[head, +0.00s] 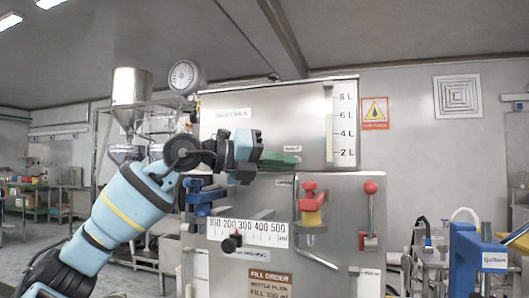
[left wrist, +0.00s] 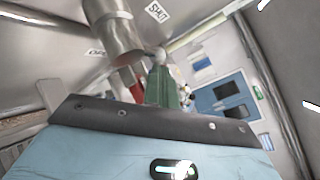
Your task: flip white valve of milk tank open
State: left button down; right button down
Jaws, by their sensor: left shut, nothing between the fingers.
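The steel milk tank (head: 265,118) stands ahead, with a litre gauge at its right side. My left gripper (head: 297,160) reaches in from the left in front of the tank's lower part. Its green fingers are shut and empty, pointing right; they also show in the left wrist view (left wrist: 161,85). A small pale ball knob (left wrist: 158,53) shows just beyond the fingertips there, beside a steel cylinder (left wrist: 116,30). Labels with lettering lie either side of the cylinder. Contact between fingers and knob cannot be told. I cannot clearly make out the white valve in the head view.
Below the tank, a steel panel (head: 342,205) carries a red and yellow valve (head: 311,205), a red ball-topped lever (head: 370,215) and a blue clamp-like part (head: 202,196). A round gauge (head: 186,77) stands at upper left. A blue frame (head: 478,255) is at lower right.

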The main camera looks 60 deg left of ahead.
pick_arm(q)
jog(key=s+d+r+b, duration=0.3)
jog(key=s+d+r, duration=0.1)
jog(key=s+d, duration=0.7)
jog(key=shift+d, duration=0.25)
jog(key=shift+r, duration=0.1)
dwell(0.4)
